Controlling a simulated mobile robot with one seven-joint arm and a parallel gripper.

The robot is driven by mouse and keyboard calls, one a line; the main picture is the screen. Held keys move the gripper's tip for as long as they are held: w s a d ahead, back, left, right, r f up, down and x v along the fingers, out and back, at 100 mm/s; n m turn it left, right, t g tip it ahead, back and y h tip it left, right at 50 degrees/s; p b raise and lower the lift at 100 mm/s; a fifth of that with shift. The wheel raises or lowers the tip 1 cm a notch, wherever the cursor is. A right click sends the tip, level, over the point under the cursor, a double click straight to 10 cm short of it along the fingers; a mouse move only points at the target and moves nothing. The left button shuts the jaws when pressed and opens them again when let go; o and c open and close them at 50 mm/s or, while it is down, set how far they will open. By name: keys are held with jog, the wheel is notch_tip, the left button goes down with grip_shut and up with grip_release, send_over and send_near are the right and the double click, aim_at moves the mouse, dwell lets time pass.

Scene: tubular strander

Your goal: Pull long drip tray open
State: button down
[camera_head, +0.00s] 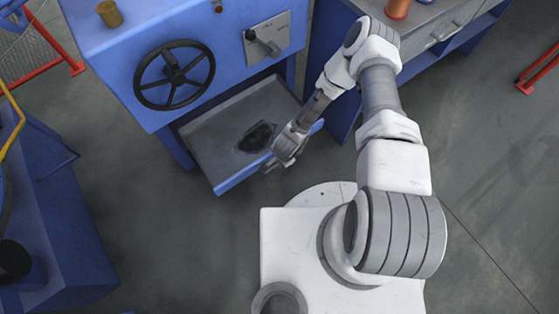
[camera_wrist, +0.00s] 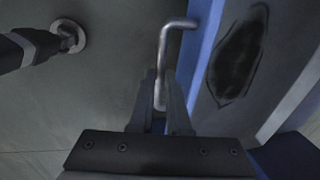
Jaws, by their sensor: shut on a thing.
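The long drip tray (camera_head: 225,119) is a grey pan with a blue front edge, sticking out from under the blue machine. A dark stain lies on its floor. It also shows in the wrist view (camera_wrist: 277,59) at the right. My gripper (camera_head: 271,167) is at the tray's front edge, right of its middle. In the wrist view my gripper (camera_wrist: 162,90) has its fingers closed around the metal bar handle (camera_wrist: 164,55) on the tray's front. The lower end of the handle is partly hidden by the fingers.
The blue machine (camera_head: 120,45) carries a black handwheel (camera_head: 174,75) and a lever plate (camera_head: 267,38) above the tray. A blue cabinet (camera_head: 335,60) stands right of the tray. Another blue machine (camera_head: 50,215) is at the left. Bare floor (camera_head: 180,245) lies in front of the tray.

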jog(key=shift+s+a, duration=0.1)
jog(key=c, duration=0.9)
grip_release()
jog(key=s+r+p, duration=0.1)
jog(key=r+p, duration=0.1)
jog(key=r, duration=0.3)
jog(key=d+r+p, duration=0.1)
jog(key=r+p, duration=0.1)
jog(key=r, duration=0.4)
jog(key=s+d+r+p, duration=0.1)
jog(key=r+p, duration=0.1)
jog(key=r, duration=0.4)
jog(key=shift+s, duration=0.3)
jog(key=shift+r, duration=0.1)
